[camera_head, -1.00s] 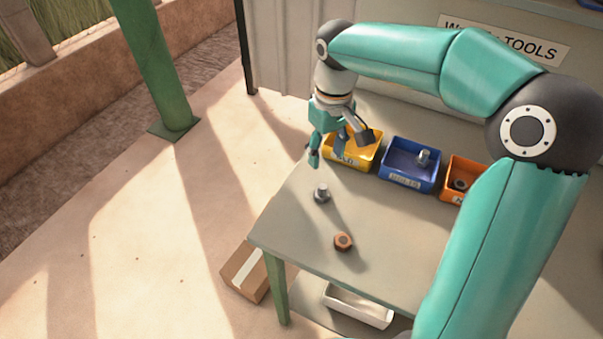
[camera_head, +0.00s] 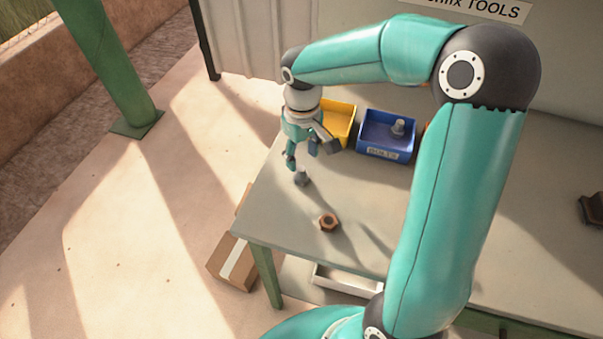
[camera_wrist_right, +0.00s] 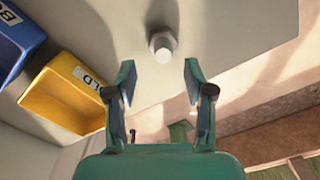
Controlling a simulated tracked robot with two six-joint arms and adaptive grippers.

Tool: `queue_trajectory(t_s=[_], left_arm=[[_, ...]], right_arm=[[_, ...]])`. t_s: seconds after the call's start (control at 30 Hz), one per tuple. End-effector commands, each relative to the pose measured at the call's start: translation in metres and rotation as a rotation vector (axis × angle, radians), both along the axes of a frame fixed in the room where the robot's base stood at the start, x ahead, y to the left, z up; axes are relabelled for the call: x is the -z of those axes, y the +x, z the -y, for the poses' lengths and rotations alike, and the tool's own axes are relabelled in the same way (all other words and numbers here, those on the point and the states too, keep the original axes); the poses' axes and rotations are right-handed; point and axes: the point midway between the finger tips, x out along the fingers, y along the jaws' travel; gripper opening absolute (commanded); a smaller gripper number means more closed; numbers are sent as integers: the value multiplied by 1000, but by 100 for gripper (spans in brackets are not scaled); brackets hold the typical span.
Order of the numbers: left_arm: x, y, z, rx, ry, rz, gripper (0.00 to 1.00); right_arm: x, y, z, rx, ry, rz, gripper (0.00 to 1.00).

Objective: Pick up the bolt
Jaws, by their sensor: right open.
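A grey bolt (camera_head: 302,178) stands on the table near its left edge, partly shadowed. In the right wrist view the bolt (camera_wrist_right: 162,46) shows its hexagonal end, ahead of the fingertips and roughly centred between them. My right gripper (camera_head: 302,160) is just above the bolt in the head view, pointing down. Its two fingers (camera_wrist_right: 160,76) are spread wide with nothing between them. Touch between fingers and bolt is not visible. My left gripper is in neither view.
A brown nut (camera_head: 329,222) lies on the table nearer the front. A yellow bin (camera_head: 341,113) and a blue bin labelled BOLTS (camera_head: 386,152), with a bolt inside, stand behind. A dark object (camera_head: 592,209) sits far right. A cardboard box (camera_head: 228,262) is below the table's left edge.

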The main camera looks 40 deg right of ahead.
Motion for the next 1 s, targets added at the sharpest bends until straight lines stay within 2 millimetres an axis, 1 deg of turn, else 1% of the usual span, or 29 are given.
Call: queue_trajectory(t_s=[0.13,0.3,0.4,0.5,0.7,0.77,1.0], left_arm=[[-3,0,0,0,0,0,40],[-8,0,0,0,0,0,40],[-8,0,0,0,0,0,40],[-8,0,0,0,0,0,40],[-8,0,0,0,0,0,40],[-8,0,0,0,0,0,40],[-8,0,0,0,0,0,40]], right_arm=[[10,0,-2,-1,1,-3,53],[35,-1,-5,-2,2,-6,53],[47,-1,-5,-1,1,-3,53],[52,0,-5,-2,1,-1,53],[53,0,-5,-3,1,0,53],[52,0,-5,-3,1,0,45],[53,0,-6,-4,2,-1,5]])
